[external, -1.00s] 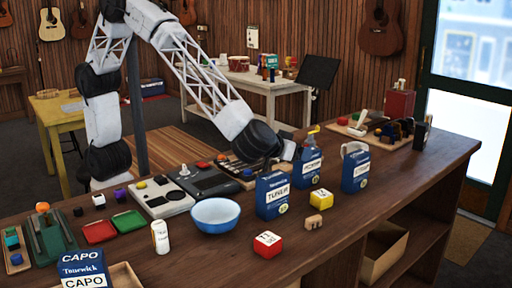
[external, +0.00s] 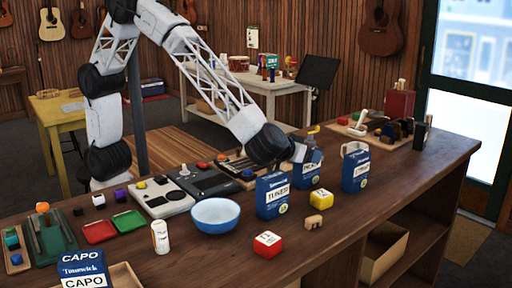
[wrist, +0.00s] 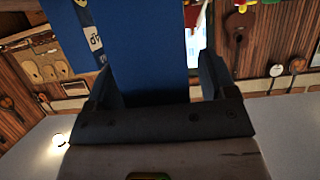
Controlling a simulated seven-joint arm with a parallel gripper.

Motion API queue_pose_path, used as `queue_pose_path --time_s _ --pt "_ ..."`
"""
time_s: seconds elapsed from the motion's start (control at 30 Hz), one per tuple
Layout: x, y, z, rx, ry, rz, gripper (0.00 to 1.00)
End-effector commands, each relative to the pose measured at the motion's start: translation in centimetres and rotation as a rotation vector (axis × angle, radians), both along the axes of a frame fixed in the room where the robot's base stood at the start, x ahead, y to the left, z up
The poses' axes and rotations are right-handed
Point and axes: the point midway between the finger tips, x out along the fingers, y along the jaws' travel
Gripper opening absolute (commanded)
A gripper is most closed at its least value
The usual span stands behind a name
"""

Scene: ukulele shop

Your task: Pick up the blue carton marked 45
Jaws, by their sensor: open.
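In the wrist view, a blue carton (wrist: 150,50) lies between the two open fingers of my gripper (wrist: 160,75). I cannot tell whether the fingers touch it.
A blue bowl (external: 216,215) stands left of the front carton. The counter right of the right carton has free room.

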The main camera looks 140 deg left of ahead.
Motion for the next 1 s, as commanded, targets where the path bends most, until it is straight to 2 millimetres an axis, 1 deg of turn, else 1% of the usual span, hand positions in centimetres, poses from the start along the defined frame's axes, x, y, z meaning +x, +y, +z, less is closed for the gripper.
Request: queue_pose_path --time_s 0.13,0.5,0.6,0.87,1.0 --pt "0.0 -0.01 0.0 0.0 0.0 0.0 0.78" --pt "0.0 -0.02 0.01 0.0 0.0 0.0 0.21" --pt "0.01 -0.01 0.04 0.0 0.0 0.0 0.08" --pt "0.01 -0.01 0.13 0.0 0.0 0.0 0.07" --pt "0.02 0.0 0.73 0.001 -0.001 -0.001 0.07"
